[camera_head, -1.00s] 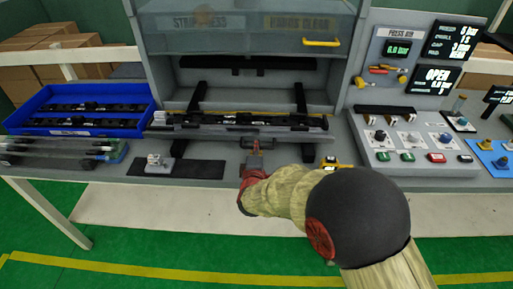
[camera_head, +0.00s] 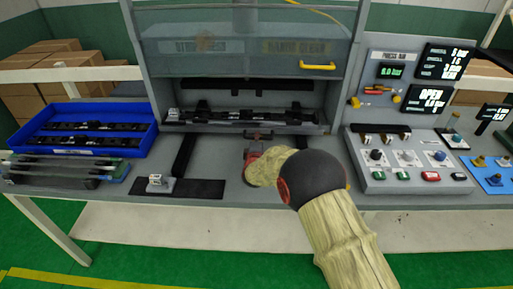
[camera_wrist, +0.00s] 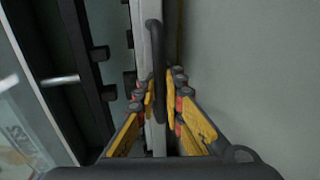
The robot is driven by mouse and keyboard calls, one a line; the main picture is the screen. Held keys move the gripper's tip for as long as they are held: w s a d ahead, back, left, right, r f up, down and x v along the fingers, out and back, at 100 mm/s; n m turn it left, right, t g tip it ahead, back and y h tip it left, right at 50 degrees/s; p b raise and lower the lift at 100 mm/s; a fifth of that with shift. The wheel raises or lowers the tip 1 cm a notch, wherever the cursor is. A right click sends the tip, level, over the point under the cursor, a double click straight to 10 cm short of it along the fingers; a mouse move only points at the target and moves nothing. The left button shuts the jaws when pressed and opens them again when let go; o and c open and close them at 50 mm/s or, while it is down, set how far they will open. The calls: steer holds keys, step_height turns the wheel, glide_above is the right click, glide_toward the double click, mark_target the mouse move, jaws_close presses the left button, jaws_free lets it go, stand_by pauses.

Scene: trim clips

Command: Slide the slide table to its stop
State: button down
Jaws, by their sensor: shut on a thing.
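The slide table (camera_head: 296,127) is a grey plate carrying a long black trim part (camera_head: 240,116). It sits in the lower opening of the grey press (camera_head: 135,75), above two dark rails (camera_head: 183,152). Its dark bar handle (camera_head: 260,135) is at the front edge. My gripper (camera_wrist: 160,88) is shut on this handle, with yellow fingers on both sides of it in the wrist view. In the head view my gripper (camera_head: 255,148) is partly hidden by my arm. Whether the table touches a stop cannot be seen.
A guard with a yellow handle (camera_head: 317,66) is above the opening. A blue tray (camera_head: 82,152) with black parts is at the left. A small fixture (camera_head: 156,183) on a dark mat is at front left. A button panel (camera_head: 408,176) stands at the right, below displays (camera_head: 430,96).

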mark_target(258, 123)
steer(key=x, duration=0.3)
steer(key=r+p+x, duration=0.1)
steer(key=x, duration=0.4)
steer(key=shift+w+r, duration=0.4)
steer(key=shift+w, duration=0.2)
steer(key=c, duration=2)
jaws_free()
steer(key=shift+o, duration=0.2)
steer(key=v, duration=1.2)
